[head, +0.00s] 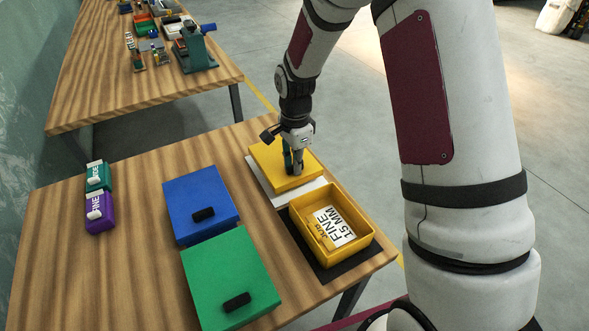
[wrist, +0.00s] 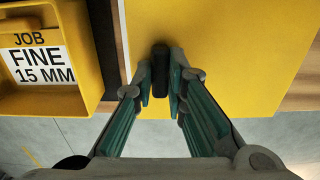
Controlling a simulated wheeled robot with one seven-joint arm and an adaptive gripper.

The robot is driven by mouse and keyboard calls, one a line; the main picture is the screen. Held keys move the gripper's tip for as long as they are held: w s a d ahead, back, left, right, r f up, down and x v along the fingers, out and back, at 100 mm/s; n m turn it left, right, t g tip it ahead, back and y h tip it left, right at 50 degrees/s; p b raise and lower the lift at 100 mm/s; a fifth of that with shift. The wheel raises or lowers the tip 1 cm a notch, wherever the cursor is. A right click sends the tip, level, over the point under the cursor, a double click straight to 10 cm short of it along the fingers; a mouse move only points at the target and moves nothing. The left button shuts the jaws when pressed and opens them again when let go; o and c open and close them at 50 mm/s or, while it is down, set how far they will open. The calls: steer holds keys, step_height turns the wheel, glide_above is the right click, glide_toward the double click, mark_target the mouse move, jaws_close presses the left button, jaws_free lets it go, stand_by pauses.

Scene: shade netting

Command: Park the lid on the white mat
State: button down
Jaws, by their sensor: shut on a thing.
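The yellow lid (head: 270,163) is over the white mat (head: 311,187) at the back right of the near table, with part of the mat showing past its front edge. My gripper (head: 294,165) is above the lid. In the wrist view my gripper (wrist: 160,90) is shut on the lid's black handle (wrist: 160,66), and the yellow lid (wrist: 225,50) fills much of the picture. I cannot tell whether the lid touches the mat. The open yellow box (head: 306,237) stands in front on a dark mat (head: 322,270), with a "JOB FINE 15 MM" card (head: 335,226) inside.
A blue lidded box (head: 200,195) and a green lidded box (head: 228,272) stand left of the yellow box. Teal (head: 97,177) and purple (head: 99,212) blocks sit at the left edge. A second table (head: 110,95) behind holds tools. The wood between the blocks and boxes is clear.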

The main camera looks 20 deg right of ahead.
steer(key=shift+f, duration=1.25)
steer(key=shift+f, duration=0.1)
steer(key=c, duration=1.6)
jaws_free()
